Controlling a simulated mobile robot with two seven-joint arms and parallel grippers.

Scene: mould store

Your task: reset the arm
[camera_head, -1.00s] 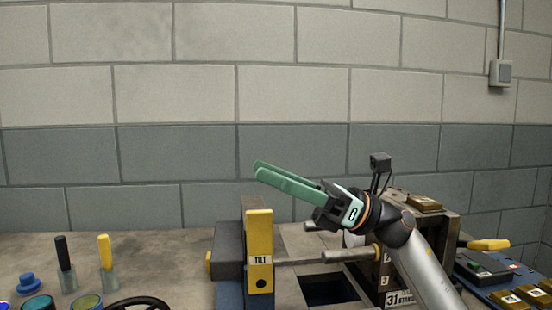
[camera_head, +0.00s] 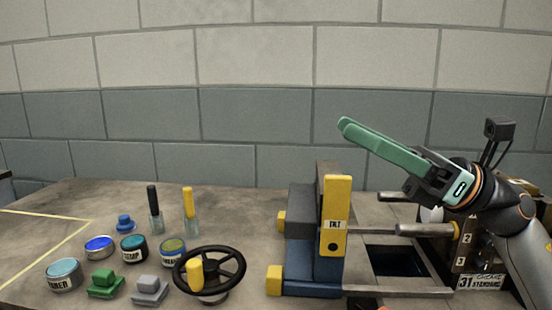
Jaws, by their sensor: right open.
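My right gripper (camera_head: 344,126) has green fingers and is raised in front of the block wall, above the tilt press. Its fingers point to the upper left, are seen nearly edge-on, and stand open and empty. My right arm (camera_head: 528,248) comes in from the lower right. The yellow TILT lever (camera_head: 336,215) stands upright on the press, below the fingers and apart from them.
A black handwheel (camera_head: 228,262) with a yellow knob stands left of the press. Several tins, including a blue one (camera_head: 98,247), a green block (camera_head: 105,284), a grey block (camera_head: 149,290) and two brushes (camera_head: 189,212) are left of it. A dark opening (camera_head: 398,261) lies right of the lever. The bench's back left is clear.

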